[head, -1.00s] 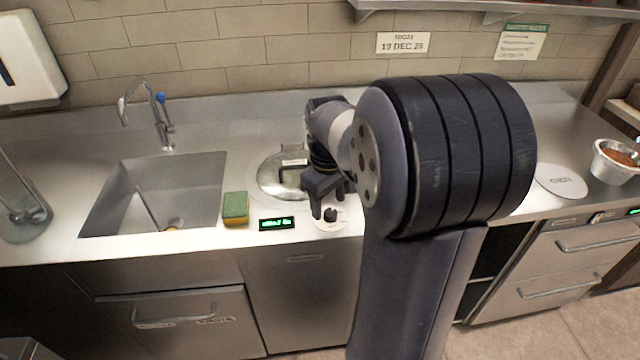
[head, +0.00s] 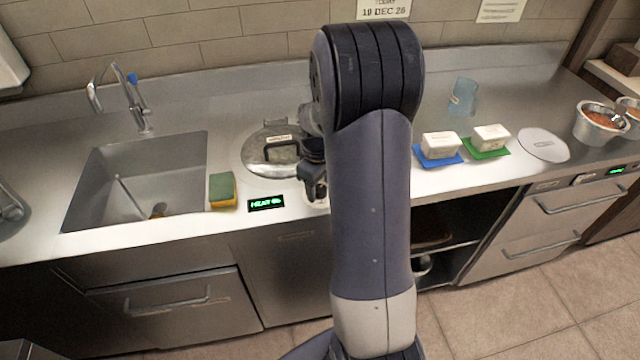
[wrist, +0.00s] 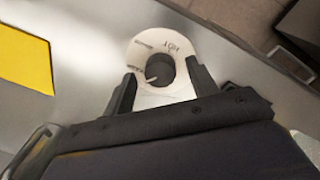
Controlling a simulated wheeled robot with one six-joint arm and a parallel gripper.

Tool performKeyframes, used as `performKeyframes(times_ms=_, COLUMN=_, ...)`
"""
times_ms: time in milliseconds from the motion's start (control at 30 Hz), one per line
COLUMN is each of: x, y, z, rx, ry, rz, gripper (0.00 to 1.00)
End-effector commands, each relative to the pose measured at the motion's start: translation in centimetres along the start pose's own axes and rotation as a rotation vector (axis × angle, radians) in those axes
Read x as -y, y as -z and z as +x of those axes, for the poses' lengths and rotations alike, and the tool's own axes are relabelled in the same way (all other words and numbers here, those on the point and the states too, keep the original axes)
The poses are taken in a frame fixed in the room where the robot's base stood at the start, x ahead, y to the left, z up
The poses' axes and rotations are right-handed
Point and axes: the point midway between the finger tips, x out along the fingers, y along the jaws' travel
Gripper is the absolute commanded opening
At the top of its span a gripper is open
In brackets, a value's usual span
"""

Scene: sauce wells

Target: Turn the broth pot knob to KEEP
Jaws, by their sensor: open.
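The broth pot knob (wrist: 160,66) is a dark round knob with a pale pointer mark. It sits on a white round dial plate (wrist: 142,50) with small printed words that I cannot read surely. My gripper (wrist: 161,76) is open, with one finger on each side of the knob; I cannot tell whether they touch it. In the head view my gripper (head: 315,188) is over the dial and hides most of it. The lidded broth pot (head: 262,158) is set in the counter just behind. A green-lit display (head: 265,202) left of the dial seems to read HEAT.
A yellow-green sponge (head: 222,190) lies left of the display, beside the sink (head: 140,180). Right of my arm, white blocks stand on a blue mat (head: 430,162) and a green mat (head: 497,153). A round white lid (head: 543,145) lies farther right.

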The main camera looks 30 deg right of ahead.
Motion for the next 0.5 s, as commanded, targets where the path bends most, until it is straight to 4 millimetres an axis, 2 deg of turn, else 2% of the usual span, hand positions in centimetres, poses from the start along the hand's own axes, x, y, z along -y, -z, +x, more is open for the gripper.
performKeyframes(times_ms=333, x=0.01, y=-0.02, z=0.59, rx=0.000, ry=0.000, rz=0.001, gripper=0.55)
performKeyframes(times_ms=500, x=0.01, y=-0.02, z=0.58, rx=0.000, ry=0.000, rz=0.001, gripper=0.43)
